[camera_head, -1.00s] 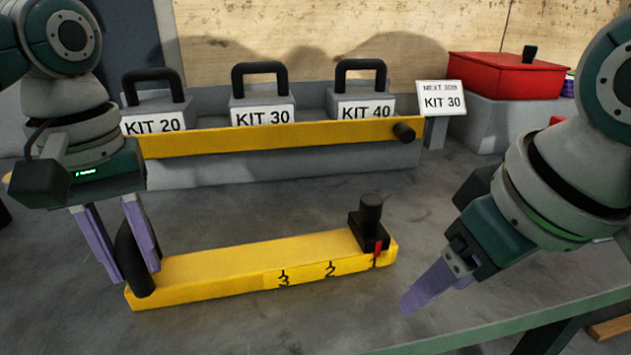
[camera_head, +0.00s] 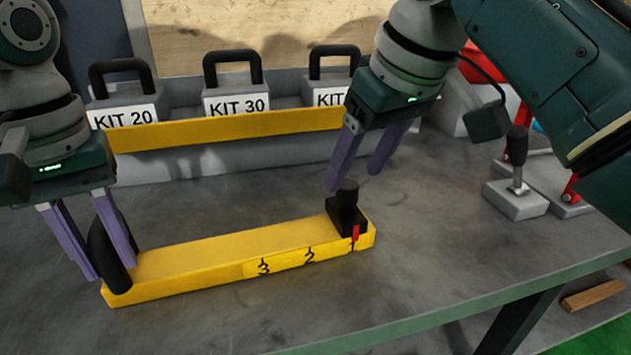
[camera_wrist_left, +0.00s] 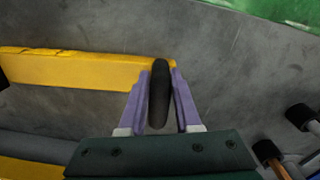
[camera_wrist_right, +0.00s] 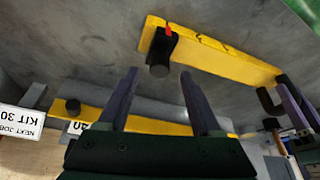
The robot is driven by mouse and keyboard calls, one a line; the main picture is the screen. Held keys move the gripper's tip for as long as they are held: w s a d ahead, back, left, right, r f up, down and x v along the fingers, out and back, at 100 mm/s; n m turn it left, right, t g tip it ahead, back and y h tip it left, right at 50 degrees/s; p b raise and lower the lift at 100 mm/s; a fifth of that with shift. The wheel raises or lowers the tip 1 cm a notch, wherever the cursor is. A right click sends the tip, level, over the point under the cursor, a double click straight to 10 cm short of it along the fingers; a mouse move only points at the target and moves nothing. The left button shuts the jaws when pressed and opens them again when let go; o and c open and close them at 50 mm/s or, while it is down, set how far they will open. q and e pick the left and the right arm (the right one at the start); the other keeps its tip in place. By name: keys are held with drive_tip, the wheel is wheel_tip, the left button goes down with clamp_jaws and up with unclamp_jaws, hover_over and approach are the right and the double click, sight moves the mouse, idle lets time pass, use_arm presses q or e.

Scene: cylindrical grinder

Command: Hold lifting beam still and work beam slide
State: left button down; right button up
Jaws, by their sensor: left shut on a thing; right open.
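The yellow lifting beam (camera_head: 215,257) lies on the grey table, with marks 3, 2 and 1 on its front face. A black slide with a round knob (camera_head: 346,208) sits at its right end, its red pointer (camera_head: 355,236) at mark 1. My left gripper (camera_head: 115,268) is shut on the black handle (camera_head: 104,240) at the beam's left end; the handle (camera_wrist_left: 159,95) shows between its fingers in the left wrist view. My right gripper (camera_head: 355,180) is open and empty, above and close to the knob. In the right wrist view the knob (camera_wrist_right: 159,70) lies beyond the fingertips.
Kit blocks, among them KIT 20 (camera_head: 124,115) and KIT 30 (camera_head: 237,102), stand behind a yellow rail (camera_head: 230,127). A grey block with a black lever (camera_head: 517,195) is at right. The table's front right is clear.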

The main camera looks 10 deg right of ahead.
sight(348, 185)
drive_tip(key=shift+x, duration=2.15)
clamp_jaws()
drive_tip(key=shift+a, duration=0.1)
